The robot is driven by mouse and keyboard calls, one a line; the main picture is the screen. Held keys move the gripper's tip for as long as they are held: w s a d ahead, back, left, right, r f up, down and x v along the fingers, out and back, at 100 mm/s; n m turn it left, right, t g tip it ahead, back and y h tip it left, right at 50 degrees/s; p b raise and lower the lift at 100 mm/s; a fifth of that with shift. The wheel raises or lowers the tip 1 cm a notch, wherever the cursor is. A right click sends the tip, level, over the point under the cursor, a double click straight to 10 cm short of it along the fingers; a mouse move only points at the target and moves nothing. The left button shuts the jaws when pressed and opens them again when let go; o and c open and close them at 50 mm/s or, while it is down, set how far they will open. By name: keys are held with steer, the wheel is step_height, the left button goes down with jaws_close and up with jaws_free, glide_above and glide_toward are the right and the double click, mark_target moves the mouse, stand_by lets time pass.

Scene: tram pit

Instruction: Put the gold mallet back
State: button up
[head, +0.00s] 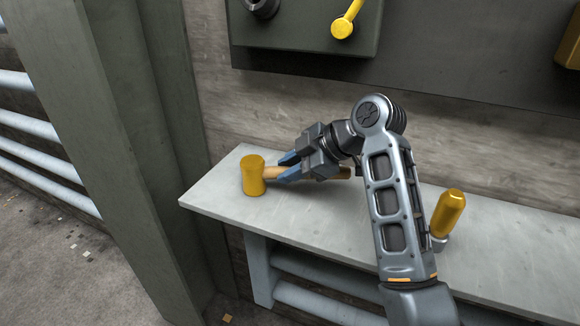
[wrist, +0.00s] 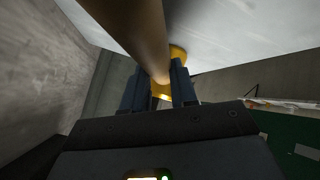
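The gold mallet (head: 253,176) is at the left end of the grey bench (head: 225,205), with its gold head upright and its wooden handle pointing right. I cannot tell whether the head touches the bench top. My gripper (head: 286,167) reaches in from the right, its blue fingers on both sides of the handle close to the head. In the wrist view, the handle (wrist: 145,35) runs between the two dark fingers (wrist: 158,88), which look closed against it. Part of the gold head (wrist: 178,52) shows behind them. Part of the handle is hidden by my gripper.
A gold-handled object (head: 451,212) stands on the bench at right, partly behind my arm. A dark green wall box (head: 300,28) with a yellow lever (head: 343,28) hangs above. A green-grey post (head: 110,120) stands left of the bench. The bench's front strip is clear.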

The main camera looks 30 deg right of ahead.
steer(key=o, duration=0.5)
steer(key=shift+o, duration=0.2)
steer(key=shift+s, duration=0.1)
steer(key=v, duration=0.7)
steer(key=shift+s+d+r+b, duration=0.2)
steer(key=shift+r+b, duration=0.05)
steer(key=shift+b, duration=0.2)
